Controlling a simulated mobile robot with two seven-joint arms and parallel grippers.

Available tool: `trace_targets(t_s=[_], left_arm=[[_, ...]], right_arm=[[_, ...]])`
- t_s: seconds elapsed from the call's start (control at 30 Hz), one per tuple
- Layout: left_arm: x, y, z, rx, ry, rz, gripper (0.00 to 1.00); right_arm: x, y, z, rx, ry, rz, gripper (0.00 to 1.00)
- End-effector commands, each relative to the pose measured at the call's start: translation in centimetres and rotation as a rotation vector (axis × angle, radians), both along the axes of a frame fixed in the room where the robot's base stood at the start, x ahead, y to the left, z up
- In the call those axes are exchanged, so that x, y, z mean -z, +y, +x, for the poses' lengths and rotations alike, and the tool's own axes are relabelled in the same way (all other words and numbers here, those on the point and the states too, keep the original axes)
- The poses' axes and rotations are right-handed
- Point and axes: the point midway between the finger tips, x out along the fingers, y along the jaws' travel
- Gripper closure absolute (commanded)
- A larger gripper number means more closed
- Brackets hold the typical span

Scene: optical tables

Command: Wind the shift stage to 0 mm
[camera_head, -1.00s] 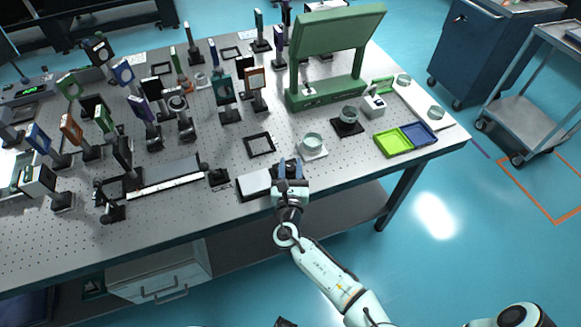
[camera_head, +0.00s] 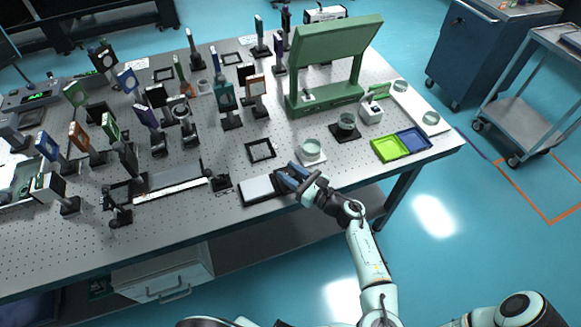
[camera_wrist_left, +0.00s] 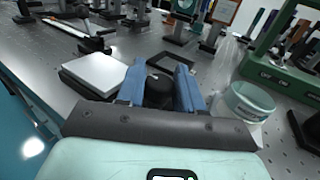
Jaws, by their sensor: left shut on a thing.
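The stage (camera_head: 258,187) has a white top plate on a black base, near the table's front edge. It also shows left of the fingers in the wrist view (camera_wrist_left: 97,70). A round black knob (camera_wrist_left: 159,89) is at its right side, between the blue fingers. My left gripper (camera_head: 287,178) is shut on this knob, and the fingers (camera_wrist_left: 158,84) show on both sides of it in the wrist view. No readable scale shows on the stage. My right gripper is not in view.
A glass dish (camera_head: 310,149) stands just beyond my left gripper, close to its right finger in the wrist view (camera_wrist_left: 247,102). A black square frame (camera_head: 261,150) lies behind the stage. A long rail (camera_head: 168,188) is to the left. Green and blue trays (camera_head: 390,148) are at the right.

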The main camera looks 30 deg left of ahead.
Motion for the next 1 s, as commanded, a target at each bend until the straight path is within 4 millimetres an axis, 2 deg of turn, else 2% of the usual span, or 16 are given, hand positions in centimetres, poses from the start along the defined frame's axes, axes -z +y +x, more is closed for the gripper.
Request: trace_targets(t_s=[0.03,0.1,0.4,0.7,1.0], left_arm=[[-0.8,0.1,0.6,-0.046,-0.005,-0.008,0.94],[-0.8,0.1,0.6,-0.113,-0.006,-0.009,0.94],[-0.5,0.2,0.6,-0.400,-0.007,-0.010,0.94],[-0.1,0.4,0.2,-0.668,-0.005,-0.004,0.94],[0.0,0.3,0.0,-0.859,-0.003,0.001,0.94]], right_arm=[[-1.5,0.0,1.2,0.000,-0.013,0.000,0.43],[-2.6,0.0,2.1,-0.001,-0.024,0.000,0.43],[-5.8,0.0,5.5,0.000,-0.062,-0.001,0.43],[-6.2,0.0,6.1,0.000,-0.069,-0.001,0.43],[-6.2,0.0,6.0,0.000,-0.068,0.000,0.43]])
